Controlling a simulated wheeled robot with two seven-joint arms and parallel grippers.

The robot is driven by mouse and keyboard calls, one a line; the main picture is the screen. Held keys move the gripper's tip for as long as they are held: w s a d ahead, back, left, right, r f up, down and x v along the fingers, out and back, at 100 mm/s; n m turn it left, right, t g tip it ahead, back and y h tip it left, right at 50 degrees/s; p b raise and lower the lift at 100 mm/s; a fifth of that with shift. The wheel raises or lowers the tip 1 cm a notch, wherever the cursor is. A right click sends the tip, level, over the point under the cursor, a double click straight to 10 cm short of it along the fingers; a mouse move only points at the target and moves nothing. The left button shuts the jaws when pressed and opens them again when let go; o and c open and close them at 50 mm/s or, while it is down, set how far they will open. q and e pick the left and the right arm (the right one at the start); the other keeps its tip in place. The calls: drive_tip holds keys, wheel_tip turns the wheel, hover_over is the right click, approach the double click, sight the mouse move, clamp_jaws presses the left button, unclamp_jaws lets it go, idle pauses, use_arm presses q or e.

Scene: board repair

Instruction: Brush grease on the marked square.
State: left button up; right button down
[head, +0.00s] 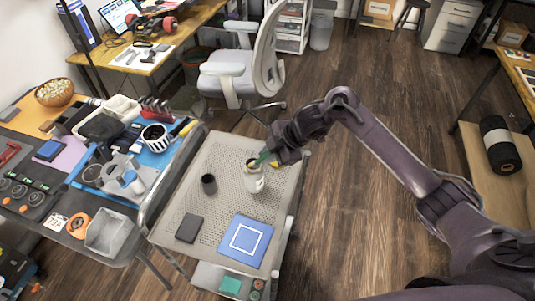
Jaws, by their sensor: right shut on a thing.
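A blue board (232,255) with a white square outline (247,238) lies flat at the front right of the grey perforated cart top (217,159). A white jar (256,184) stands upright further back on the cart. The grease itself cannot be made out. My left gripper is not in view.
A small dark cup (209,184) and a dark grey block (189,228) stand on the cart left of the jar and board. A crowded workbench (124,207) adjoins the cart on the left. Wooden floor (350,215) lies open to the right.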

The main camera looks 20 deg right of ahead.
drive_tip(key=shift+r+p, duration=3.35)
drive_tip(key=shift+r, duration=0.15)
drive_tip(key=shift+d+f, duration=0.1)
